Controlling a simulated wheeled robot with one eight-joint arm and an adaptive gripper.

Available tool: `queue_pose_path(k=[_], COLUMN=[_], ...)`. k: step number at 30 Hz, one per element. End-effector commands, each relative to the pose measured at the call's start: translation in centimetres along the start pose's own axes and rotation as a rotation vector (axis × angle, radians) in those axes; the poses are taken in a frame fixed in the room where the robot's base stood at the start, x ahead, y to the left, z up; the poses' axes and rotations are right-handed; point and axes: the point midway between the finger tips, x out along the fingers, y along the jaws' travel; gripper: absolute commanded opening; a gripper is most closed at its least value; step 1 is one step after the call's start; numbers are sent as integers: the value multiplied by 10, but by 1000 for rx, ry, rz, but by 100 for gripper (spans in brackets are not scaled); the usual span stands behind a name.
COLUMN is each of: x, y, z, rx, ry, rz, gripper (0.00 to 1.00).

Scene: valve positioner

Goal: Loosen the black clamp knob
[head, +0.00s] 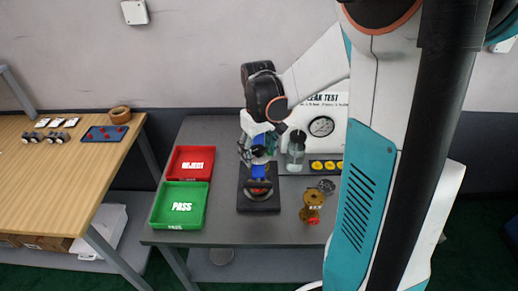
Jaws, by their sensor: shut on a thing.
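A dark fixture (258,203) with a blue part (258,187) on it stands on the grey bench. My arm reaches in from the right, and my gripper (258,151) points down at the upper rear of this fixture. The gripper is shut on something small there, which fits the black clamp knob. The knob itself cannot be made out behind the dark fingers, and its turn cannot be told.
A red REJECT tray (174,163) and a green PASS tray (163,206) are left of the fixture. A brass valve (312,203) stands to its right. A leak test panel (331,110) with a gauge and yellow buttons (325,165) is behind. A wooden table (60,185) is left.

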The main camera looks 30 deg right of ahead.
Motion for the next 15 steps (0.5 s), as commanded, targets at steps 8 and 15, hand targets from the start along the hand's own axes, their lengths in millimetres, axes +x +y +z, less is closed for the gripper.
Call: queue_pose_path(k=[8,15], x=[0,0], y=[0,0], z=[0,0], rx=[331,635], ry=[0,0], rz=[-1,-1], gripper=[52,52])
